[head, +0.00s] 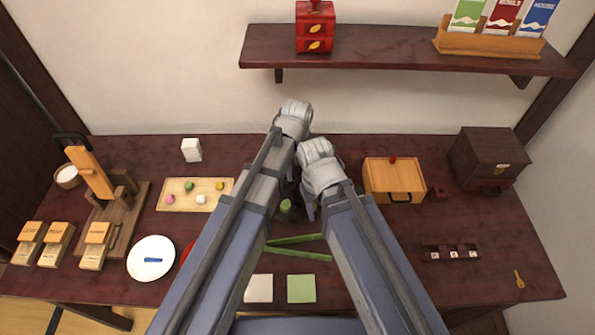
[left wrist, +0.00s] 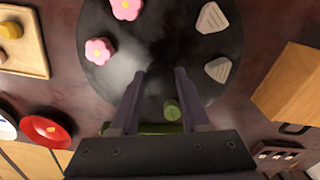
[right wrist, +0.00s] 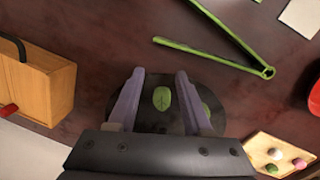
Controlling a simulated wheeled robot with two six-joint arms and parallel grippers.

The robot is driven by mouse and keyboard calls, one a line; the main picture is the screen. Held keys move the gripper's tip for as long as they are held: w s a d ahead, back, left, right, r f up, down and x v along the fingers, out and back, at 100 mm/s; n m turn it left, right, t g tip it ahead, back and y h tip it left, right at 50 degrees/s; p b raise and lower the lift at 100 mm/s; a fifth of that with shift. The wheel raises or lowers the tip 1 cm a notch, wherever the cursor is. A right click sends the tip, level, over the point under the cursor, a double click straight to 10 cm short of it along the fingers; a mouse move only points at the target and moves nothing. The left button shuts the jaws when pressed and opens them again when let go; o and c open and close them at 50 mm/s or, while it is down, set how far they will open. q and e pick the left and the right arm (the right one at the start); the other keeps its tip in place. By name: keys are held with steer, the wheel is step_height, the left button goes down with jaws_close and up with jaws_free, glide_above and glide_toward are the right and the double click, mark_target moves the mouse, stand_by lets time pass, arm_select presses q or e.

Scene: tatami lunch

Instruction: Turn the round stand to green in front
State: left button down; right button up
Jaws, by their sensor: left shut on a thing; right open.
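The round stand (left wrist: 155,40) is a dark disc, mostly hidden by my arms in the head view. In the left wrist view, pink flower pieces (left wrist: 100,51) lie at its left and back, and grey triangles (left wrist: 217,69) at its right. A green piece (left wrist: 172,108) lies on its front side, partly behind my gripper. My left gripper (left wrist: 159,72) is over the stand, its fingers apart and shut on it; the exact contact is unclear. My right gripper (right wrist: 160,74) is open and empty, above the stand's green leaf pieces (right wrist: 162,98).
Green tongs (head: 298,254) lie in front of the stand, with a white square (head: 258,289) and a green square (head: 301,289) nearer. A sweets tray (head: 168,207) is left. A wooden box (head: 394,174) is close on the right. A shelf (head: 400,52) hangs above.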

mark_target(298, 173)
stand_by(0.5)
arm_select(q)
steer(key=shift+c, duration=1.8)
jaws_free()
steer(key=shift+r, duration=0.1)
arm_select(e)
steer(key=shift+r, duration=0.1)
arm_select(q)
step_height(298, 173, up, 8)
steer(key=p, duration=0.8)
steer(key=shift+f, duration=0.2)
arm_select(e)
step_height(298, 173, up, 8)
steer(key=shift+f, duration=0.2)
